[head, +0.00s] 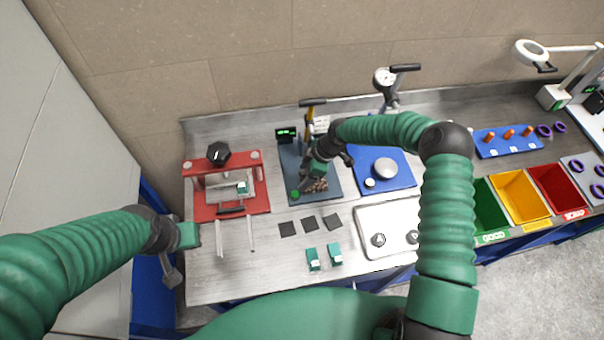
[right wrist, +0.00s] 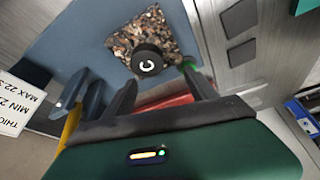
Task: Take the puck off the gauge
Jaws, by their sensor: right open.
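The thickness gauge (head: 296,173) has a dark blue-grey base, which also shows in the right wrist view (right wrist: 85,45). A black puck (right wrist: 148,61) with a white ring mark lies on its speckled stone block (right wrist: 125,32); the block also shows in the head view (head: 317,186). My right gripper (right wrist: 160,79) is open, its fingers pointing at the puck, one to each side of its near edge. I cannot tell whether they touch it. In the head view my right gripper (head: 314,172) hides the puck. My left gripper (head: 172,268) hangs off the bench's front left; its jaw state is unclear.
A red press (head: 258,195) stands left of the gauge and a blue dial-tester base (head: 401,182) right. Dark squares (head: 309,223), green blocks (head: 313,259) and a white tray (head: 375,222) lie in front. Coloured bins (head: 520,195) stand right. Front-left bench is clear.

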